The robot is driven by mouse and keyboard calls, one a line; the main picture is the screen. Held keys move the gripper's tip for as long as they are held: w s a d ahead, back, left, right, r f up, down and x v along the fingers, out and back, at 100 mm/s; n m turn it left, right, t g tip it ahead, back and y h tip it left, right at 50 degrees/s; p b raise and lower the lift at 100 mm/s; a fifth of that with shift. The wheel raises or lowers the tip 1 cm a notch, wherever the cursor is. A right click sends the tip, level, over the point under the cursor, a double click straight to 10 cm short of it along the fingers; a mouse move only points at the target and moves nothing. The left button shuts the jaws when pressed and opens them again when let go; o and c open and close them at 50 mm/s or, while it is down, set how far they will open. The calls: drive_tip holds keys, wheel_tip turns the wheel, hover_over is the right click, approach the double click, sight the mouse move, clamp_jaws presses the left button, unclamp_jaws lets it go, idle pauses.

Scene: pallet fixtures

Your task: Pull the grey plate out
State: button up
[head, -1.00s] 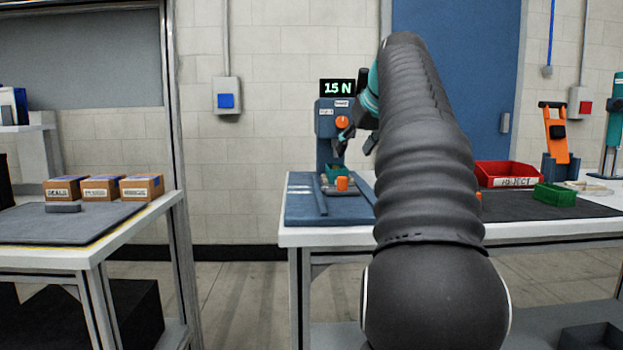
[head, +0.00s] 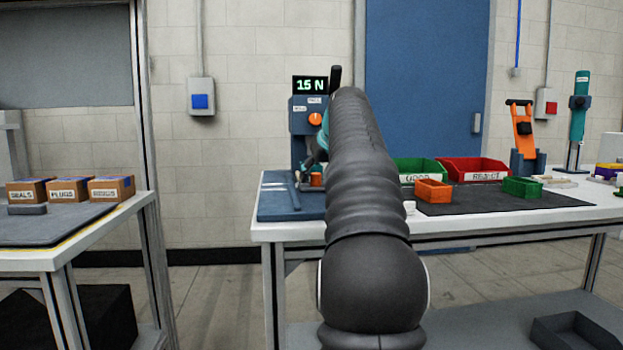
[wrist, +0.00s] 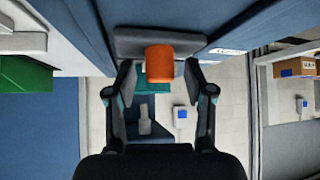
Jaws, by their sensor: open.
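The grey plate (wrist: 128,47) shows at the top middle of the wrist view, with an orange cylindrical knob (wrist: 173,64) in front of it. My gripper (wrist: 159,69) is open, one finger on each side of the knob, with visible gaps. In the head view the knob (head: 316,180) sits low at the blue fixture (head: 298,150), and my gripper (head: 314,160) is just above or beside it. My arm hides part of this area, and I cannot make out the plate there.
The fixture carries a "15 N" display (head: 310,85) and an orange dial (head: 315,119). To the right stand a green bin (head: 420,166), a red REJECT bin (head: 475,168) and a small orange tray (head: 433,190). A separate bench at left holds cardboard boxes (head: 69,190).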

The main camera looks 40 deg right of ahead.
drive_tip(key=shift+w+f, duration=0.25)
drive_tip(key=shift+f, duration=0.05)
drive_tip(key=shift+c, duration=0.2)
clamp_jaws()
drive_tip(key=shift+s+a, duration=0.15)
drive_tip(key=shift+a, duration=0.1)
drive_tip(key=shift+d, duration=0.1)
drive_tip(key=shift+s+b, duration=0.2)
drive_tip(key=shift+b, duration=0.1)
drive_tip(key=s+a+b, duration=0.1)
drive_tip(key=s+a, duration=0.1)
drive_tip(key=s, duration=0.2)
drive_tip(key=s+a+b, duration=0.2)
drive_tip(key=s+a, duration=0.1)
drive_tip(key=s, duration=0.1)
drive_tip(key=s+a+b, duration=0.2)
drive_tip(key=s+a, duration=0.1)
drive_tip(key=s, duration=0.1)
drive_tip(key=shift+s, duration=0.4)
